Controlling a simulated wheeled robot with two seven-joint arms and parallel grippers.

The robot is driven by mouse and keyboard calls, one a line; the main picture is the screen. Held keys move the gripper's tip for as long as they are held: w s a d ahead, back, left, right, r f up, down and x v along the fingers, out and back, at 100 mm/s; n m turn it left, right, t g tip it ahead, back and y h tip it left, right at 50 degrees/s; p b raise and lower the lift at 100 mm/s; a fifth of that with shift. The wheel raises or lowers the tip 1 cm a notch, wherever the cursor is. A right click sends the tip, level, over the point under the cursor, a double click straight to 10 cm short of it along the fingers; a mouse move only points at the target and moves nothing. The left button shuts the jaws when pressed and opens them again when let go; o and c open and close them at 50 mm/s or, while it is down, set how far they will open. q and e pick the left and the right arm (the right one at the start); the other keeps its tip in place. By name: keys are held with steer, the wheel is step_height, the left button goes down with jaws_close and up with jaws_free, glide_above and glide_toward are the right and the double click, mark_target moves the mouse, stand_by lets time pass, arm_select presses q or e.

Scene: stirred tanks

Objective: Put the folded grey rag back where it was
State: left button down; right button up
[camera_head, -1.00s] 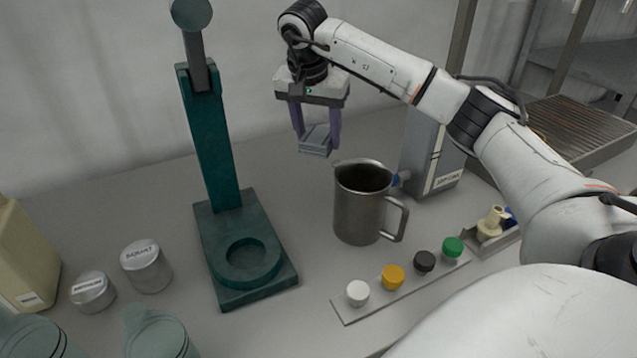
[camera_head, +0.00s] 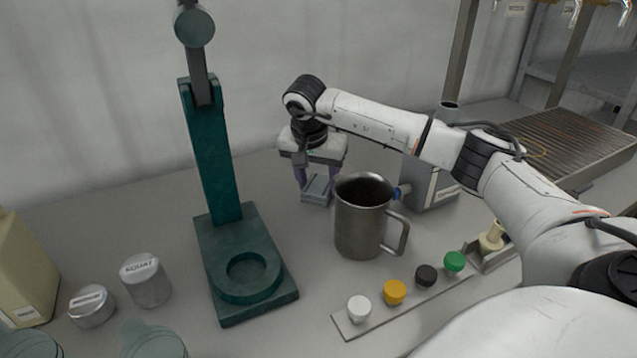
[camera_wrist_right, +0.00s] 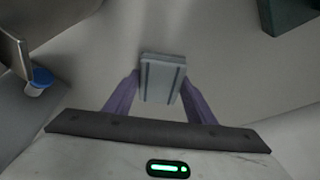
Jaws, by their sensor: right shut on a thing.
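The folded grey rag (camera_head: 317,189) is between the purple fingers of my right gripper (camera_head: 316,184), which is shut on it. They are low over the bench, just behind and left of the steel jug (camera_head: 362,228). I cannot tell whether the rag touches the bench. In the right wrist view the rag (camera_wrist_right: 161,80) is a flat grey block with darker stripes, held between both fingertips (camera_wrist_right: 160,88). My left gripper is not in view.
A dark green stand (camera_head: 228,262) is left of the rag. A grey box (camera_head: 432,184) with a blue-tipped spout is right of it. Colored caps sit on a strip (camera_head: 413,304) in front. Lidded tins (camera_head: 146,283) are at left. The bench between stand and jug is clear.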

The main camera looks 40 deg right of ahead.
steer(key=o, duration=1)
steer(key=shift+f, duration=0.1)
steer(key=v, duration=1.2)
